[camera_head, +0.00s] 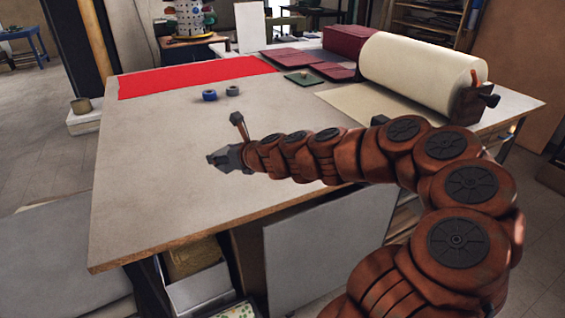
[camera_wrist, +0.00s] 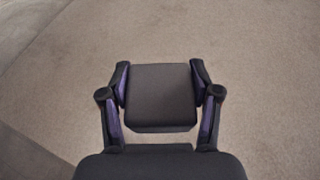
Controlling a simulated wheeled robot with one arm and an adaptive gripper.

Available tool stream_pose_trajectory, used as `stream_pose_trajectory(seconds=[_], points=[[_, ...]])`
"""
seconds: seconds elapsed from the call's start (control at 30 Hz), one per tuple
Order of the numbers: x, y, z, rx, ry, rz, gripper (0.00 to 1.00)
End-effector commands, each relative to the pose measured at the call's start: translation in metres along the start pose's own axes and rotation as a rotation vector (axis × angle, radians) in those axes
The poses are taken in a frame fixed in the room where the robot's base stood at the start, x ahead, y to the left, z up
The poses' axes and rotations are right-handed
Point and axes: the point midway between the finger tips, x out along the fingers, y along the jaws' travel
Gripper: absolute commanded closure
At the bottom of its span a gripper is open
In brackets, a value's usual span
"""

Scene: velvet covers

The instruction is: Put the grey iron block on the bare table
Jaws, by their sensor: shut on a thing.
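In the wrist view my gripper (camera_wrist: 160,82) is shut on the grey iron block (camera_wrist: 158,100), a dark grey, square-faced block held between both fingers. In the head view my gripper (camera_head: 217,158) reaches in from the right over the middle of the table (camera_head: 150,190). There the block is hard to tell apart from the grey fingers. Pale bare tabletop lies around and beneath it. I cannot tell whether the block touches the surface or hangs a little above it.
A red cloth (camera_head: 195,78) covers the table's back left. Dark red covers (camera_head: 325,70) and a large cream roll (camera_head: 422,72) occupy the back right. The front left is clear.

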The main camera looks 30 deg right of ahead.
Motion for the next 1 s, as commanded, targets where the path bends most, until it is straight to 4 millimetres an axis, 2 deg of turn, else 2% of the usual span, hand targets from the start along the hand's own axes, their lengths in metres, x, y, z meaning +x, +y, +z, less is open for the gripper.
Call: stream_pose_trajectory(seconds=[0.03, 0.27, 0.53, 0.8, 1.0], points=[[-0.005, -0.016, -0.012, 0.005, -0.002, -0.011, 1.00], [-0.036, -0.067, -0.044, 0.003, -0.003, -0.012, 1.00], [-0.085, -0.120, -0.075, -0.001, -0.003, -0.008, 1.00], [-0.128, -0.150, -0.087, -0.005, -0.005, 0.000, 1.00], [-0.141, -0.157, -0.088, -0.004, -0.006, 0.007, 1.00]])
